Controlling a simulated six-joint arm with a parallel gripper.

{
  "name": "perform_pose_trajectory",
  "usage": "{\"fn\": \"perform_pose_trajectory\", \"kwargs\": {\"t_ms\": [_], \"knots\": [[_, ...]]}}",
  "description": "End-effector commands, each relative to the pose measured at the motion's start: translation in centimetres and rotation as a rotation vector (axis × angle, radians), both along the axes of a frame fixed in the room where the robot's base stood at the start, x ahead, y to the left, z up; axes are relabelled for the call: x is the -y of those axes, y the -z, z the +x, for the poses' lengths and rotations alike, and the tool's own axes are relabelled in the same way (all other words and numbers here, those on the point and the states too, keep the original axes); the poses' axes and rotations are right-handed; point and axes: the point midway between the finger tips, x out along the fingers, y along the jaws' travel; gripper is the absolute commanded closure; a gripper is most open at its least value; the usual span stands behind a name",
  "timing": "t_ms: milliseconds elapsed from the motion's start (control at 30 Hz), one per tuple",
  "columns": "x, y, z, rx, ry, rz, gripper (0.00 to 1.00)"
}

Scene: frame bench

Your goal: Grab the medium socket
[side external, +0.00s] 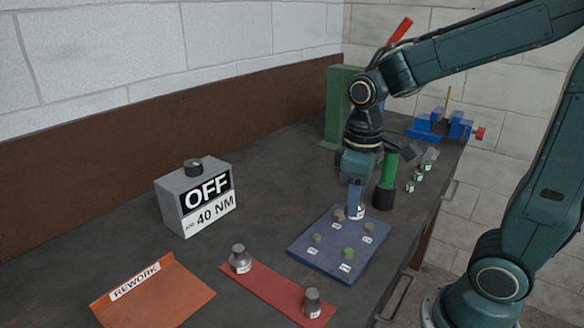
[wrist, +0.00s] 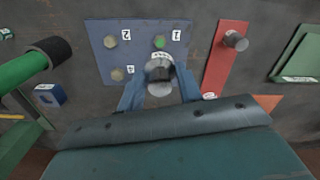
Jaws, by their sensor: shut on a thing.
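My gripper (side external: 356,205) is shut on a grey socket with a pale band, low over the far part of the blue plate (side external: 325,262). In the wrist view the socket (wrist: 159,76) sits between both blue fingers (wrist: 160,92). I cannot read its size mark, nor tell whether it touches the plate or a bolt. Two other grey sockets stand on the red strip (side external: 272,287): one at its left end (side external: 240,259), one at its right end (side external: 312,302). The strip's middle is bare.
The blue plate bears several numbered bolts, one with a green top (side external: 348,252). A green tool with a black end (side external: 388,175) stands close right of my gripper. A grey OFF box (side external: 195,195) and orange REWORK tray (side external: 155,300) are at left.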

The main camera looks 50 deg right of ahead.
Motion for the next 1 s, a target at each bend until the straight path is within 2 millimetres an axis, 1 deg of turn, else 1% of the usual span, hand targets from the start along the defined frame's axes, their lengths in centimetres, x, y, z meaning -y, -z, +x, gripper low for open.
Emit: {"fn": "perform_pose_trajectory", "kwargs": {"t_ms": [33, 200, 300, 433, 633, 1000], "knots": [[0.0, -1.2, 0.1, 0.007, 0.000, 0.000, 0.93], [0.0, -4.4, 0.1, 0.005, 0.000, -0.001, 0.93], [0.0, -6.0, 0.0, 0.003, 0.000, 0.000, 0.93], [0.0, -7.5, 0.1, 0.003, 0.000, 0.000, 0.93], [0.0, -8.6, 0.0, 0.001, 0.000, 0.000, 0.93], [0.0, -8.7, 0.0, 0.000, 0.000, 0.000, 0.93]]}}
